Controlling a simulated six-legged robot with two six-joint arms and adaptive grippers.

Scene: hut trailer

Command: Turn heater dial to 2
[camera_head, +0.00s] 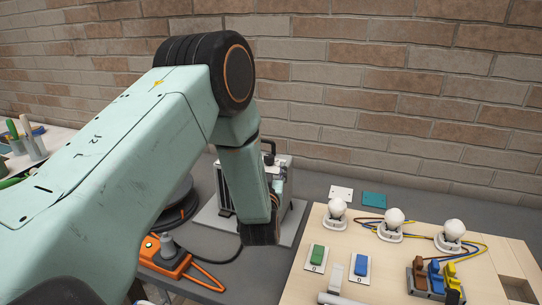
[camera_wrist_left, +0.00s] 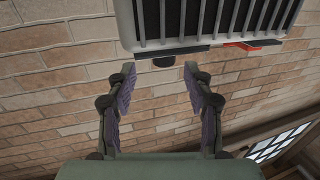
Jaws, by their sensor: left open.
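The heater is a pale box with a dark slatted grille. In the head view the heater (camera_head: 230,192) stands on the grey table, largely hidden behind my left arm. In the left wrist view the heater (camera_wrist_left: 205,43) fills the top, with a small dark rounded knob (camera_wrist_left: 163,62) at its edge, perhaps the dial. No numbers can be read on it. My left gripper (camera_wrist_left: 159,68) is open, and the knob appears between its fingertips; whether they touch it I cannot tell. In the head view the fingers are mostly hidden by my arm. My right gripper is out of view.
An orange power box (camera_head: 165,260) with a cable lies left of the heater. A wooden board (camera_head: 325,281) with bulbs, switches and coloured wires is at the right. A brick wall (camera_head: 380,90) stands behind. A red piece (camera_wrist_left: 255,43) shows on the heater's edge.

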